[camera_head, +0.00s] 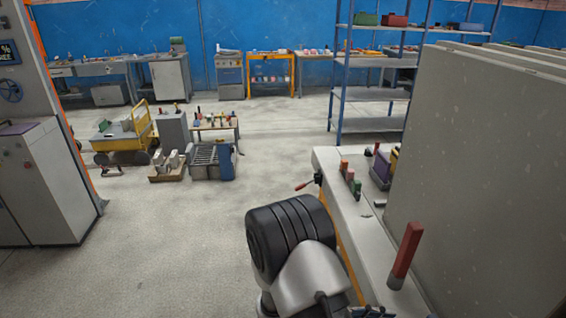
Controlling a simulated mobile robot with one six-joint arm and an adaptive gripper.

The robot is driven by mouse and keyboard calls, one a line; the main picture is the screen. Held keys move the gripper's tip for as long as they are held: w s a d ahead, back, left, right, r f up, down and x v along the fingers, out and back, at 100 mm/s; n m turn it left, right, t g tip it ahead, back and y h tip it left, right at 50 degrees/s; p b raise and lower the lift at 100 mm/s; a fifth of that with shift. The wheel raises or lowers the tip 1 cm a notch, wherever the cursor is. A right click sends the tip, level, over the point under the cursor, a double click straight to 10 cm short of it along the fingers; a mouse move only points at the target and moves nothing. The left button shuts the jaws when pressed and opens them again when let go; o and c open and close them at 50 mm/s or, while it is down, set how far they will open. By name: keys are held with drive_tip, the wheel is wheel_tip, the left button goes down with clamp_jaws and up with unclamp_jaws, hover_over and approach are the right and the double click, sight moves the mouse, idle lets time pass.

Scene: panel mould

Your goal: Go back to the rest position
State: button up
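My arm shows at the bottom centre, with a black ribbed joint and a silver link bent beside the pale bench (340,205). A small dark piece at the bottom edge, right of the link, may be the top of my gripper (372,312). Its fingers are out of the picture, so I cannot see whether it is open or holds anything. A red-topped upright piece with a dark lower part (406,255) stands on the bench, apart from the visible arm.
Large grey panels (480,180) stand upright along the bench's right side. Small coloured blocks (350,180) and a purple box (381,168) sit on it. A blue-framed shelf (375,94) stands behind. A yellow cart (125,135) is at left. The floor (170,240) left of my arm is clear.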

drive_tip(key=s+a+r+m+t+y, duration=0.2)
drive_tip(key=s+a+r+m+y, duration=0.1)
drive_tip(key=r, duration=0.4)
drive_tip(key=s+a+r+m+t+y, duration=0.2)
drive_tip(key=s+a+r+m+y, duration=0.1)
drive_tip(key=s+r+m+y, duration=0.2)
drive_tip(key=s+a+r+m+t+y, duration=0.2)
drive_tip(key=s+a+r+m+y, duration=0.1)
drive_tip(key=r+m+y, duration=0.4)
wheel_tip(320, 180, up, 2)
drive_tip(key=shift+s+a+r+y, duration=0.1)
drive_tip(key=shift+s+a+y, duration=0.25)
drive_tip(key=shift+s+y, duration=0.35)
drive_tip(key=shift+w, duration=0.15)
drive_tip(key=shift+c, duration=0.6)
